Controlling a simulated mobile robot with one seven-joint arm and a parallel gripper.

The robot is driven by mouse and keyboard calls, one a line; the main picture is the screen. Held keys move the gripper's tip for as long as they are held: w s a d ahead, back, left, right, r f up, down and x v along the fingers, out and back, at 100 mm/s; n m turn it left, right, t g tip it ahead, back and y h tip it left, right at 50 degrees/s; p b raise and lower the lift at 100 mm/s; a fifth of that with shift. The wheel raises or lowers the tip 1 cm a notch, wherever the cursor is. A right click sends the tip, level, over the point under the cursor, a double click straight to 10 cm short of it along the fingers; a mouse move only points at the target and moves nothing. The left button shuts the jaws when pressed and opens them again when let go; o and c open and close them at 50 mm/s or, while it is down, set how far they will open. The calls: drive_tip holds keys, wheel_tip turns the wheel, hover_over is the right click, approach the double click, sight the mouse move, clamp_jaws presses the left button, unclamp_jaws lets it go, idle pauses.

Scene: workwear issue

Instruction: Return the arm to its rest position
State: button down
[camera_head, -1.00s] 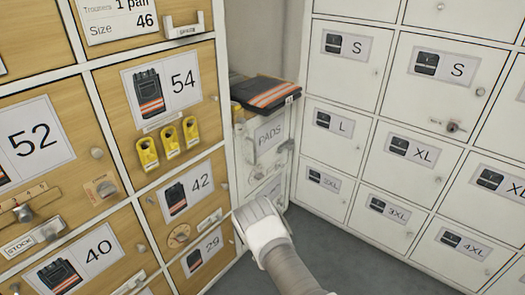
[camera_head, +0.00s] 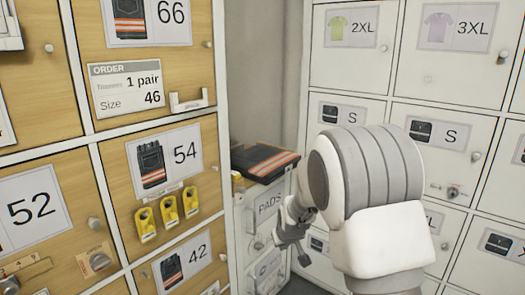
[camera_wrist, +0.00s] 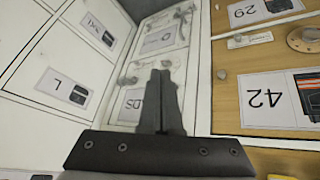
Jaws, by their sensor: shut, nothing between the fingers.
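My gripper (camera_head: 294,238) shows in the head view as a grey shape at the end of my white and grey arm, in front of the narrow PADS cabinet (camera_head: 249,234). Part of it is hidden by my arm. In the wrist view my gripper (camera_wrist: 163,74) has its two dark fingers together, with nothing between them. The fingers point towards the PADS cabinet there, and I see no contact with it. My bent arm fills the right middle of the head view.
Folded dark trousers with orange stripes (camera_head: 265,162) lie on the PADS cabinet. White lockers (camera_head: 349,42) stand on the right and wooden-fronted drawers (camera_head: 160,165) on the left. Yellow tags (camera_head: 168,211) hang below label 54. An order card (camera_head: 132,88) reads 1 pair, size 46.

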drive_tip(key=s+d+r+m, duration=0.1)
drive_tip(key=s+d+r, duration=0.1)
drive_tip(key=s+r, duration=0.6)
drive_tip(key=s+d+r+m, duration=0.1)
drive_tip(key=s+d+r, duration=0.2)
drive_tip(key=s+r, duration=0.5)
drive_tip(key=s+d+r+m+g, duration=0.1)
drive_tip(key=s, duration=0.9)
drive_tip(key=s+d+r+m, duration=0.1)
drive_tip(key=s+d+r, duration=0.1)
drive_tip(key=s, duration=0.8)
wheel_tip(320, 180, up, 26)
drive_tip(key=p, duration=2.6)
drive_tip(key=shift+w+a, duration=0.15)
drive_tip(key=shift+w, duration=0.1)
